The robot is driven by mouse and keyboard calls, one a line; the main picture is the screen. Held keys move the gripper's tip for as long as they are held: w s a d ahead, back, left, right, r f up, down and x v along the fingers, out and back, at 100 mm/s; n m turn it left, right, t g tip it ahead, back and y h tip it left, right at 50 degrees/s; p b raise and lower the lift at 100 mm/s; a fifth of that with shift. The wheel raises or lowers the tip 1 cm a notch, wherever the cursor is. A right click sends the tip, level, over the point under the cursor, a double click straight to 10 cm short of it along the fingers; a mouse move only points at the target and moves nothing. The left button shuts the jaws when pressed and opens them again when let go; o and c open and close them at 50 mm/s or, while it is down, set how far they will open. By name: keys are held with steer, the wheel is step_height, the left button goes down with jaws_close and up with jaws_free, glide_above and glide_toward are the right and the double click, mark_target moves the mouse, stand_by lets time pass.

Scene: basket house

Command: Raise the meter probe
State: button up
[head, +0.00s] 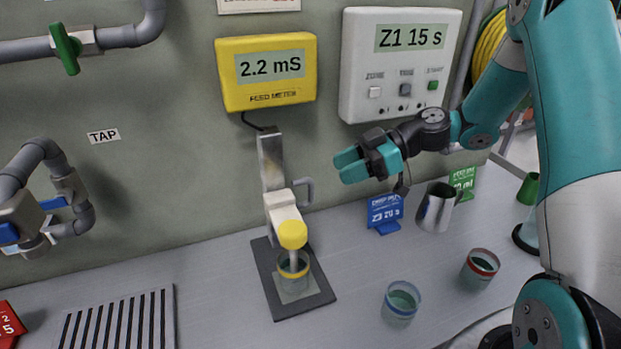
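The meter probe (292,236) has a yellow round head on a white arm of an upright metal stand (271,165). It is lowered, with its tip down in a clear beaker with a yellow band (293,283) on the dark base plate. A grey handle (306,190) sticks out at the stand's right. The yellow feed meter (266,72) on the wall reads 2.2 mS. My gripper (347,166) is in the air to the right of the stand and above the probe head, pointing left. It touches nothing that I can see. Its teal fingers look close together; any gap is unclear.
A white timer box (400,65) reads Z1 15 s. A blue card (384,213), a metal jug (436,207), a blue-banded beaker (402,301) and a red-banded beaker (480,268) stand at right. A slotted drain (118,318) lies at left under the tap pipes.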

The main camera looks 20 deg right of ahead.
mark_target(310, 181)
steer(key=p+x, duration=0.1)
steer(key=x, duration=0.7)
steer(key=shift+p, duration=0.3)
